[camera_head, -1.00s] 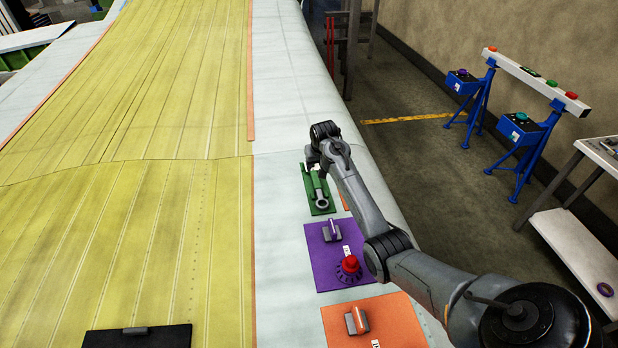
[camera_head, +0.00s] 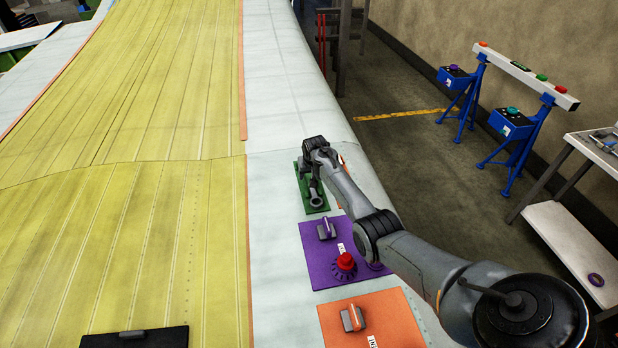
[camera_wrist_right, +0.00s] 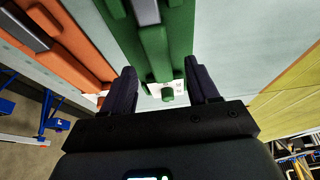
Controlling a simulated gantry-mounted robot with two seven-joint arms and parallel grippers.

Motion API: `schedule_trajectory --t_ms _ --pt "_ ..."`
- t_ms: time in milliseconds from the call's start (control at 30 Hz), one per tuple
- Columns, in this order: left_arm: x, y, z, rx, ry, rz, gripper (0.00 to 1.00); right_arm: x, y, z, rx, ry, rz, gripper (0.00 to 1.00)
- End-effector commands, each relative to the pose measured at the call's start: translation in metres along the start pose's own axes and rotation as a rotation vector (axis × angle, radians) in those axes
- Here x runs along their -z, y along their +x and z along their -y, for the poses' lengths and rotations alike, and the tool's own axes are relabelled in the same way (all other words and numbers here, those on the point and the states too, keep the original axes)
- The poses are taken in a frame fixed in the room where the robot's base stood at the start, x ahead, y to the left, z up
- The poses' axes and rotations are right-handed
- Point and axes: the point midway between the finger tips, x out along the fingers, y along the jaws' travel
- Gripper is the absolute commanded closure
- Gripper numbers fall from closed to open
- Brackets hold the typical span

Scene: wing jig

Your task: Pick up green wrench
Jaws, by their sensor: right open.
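A green board (camera_head: 306,191) lies on the pale wing skin in the head view, largely covered by my right arm. In the right wrist view, a green form (camera_wrist_right: 181,35) with a grey block (camera_wrist_right: 153,45) fills the space ahead of the fingers. I cannot clearly tell the green wrench from its green board there. My right gripper (camera_wrist_right: 162,85) is open, its two dark fingers on either side of the green forms, with no visible grip. Whether the fingers touch anything is unclear. In the head view the gripper's fingertips are hidden by the wrist. My left gripper is not in view.
A purple board (camera_head: 322,272) with a red knob (camera_head: 345,262) and an orange board (camera_head: 385,312) lie nearer. A black board (camera_head: 165,338) sits on the yellow panel. Blue button stands (camera_head: 510,122) and a side table (camera_head: 560,232) stand right of the wing.

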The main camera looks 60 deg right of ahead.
Motion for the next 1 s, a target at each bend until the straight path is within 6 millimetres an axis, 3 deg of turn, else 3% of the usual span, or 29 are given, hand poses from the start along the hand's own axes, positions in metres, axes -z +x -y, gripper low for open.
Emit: schedule_trajectory --t_ms 300,900,1000 --pt "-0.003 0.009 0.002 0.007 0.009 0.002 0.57 0.000 0.022 0.000 0.000 0.000 0.000 0.40" --pt "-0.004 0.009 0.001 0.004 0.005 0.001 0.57 -0.001 0.025 0.000 -0.001 0.000 0.000 0.40" --pt "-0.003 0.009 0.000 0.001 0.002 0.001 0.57 -0.001 0.024 0.000 -0.001 0.000 0.000 0.53"
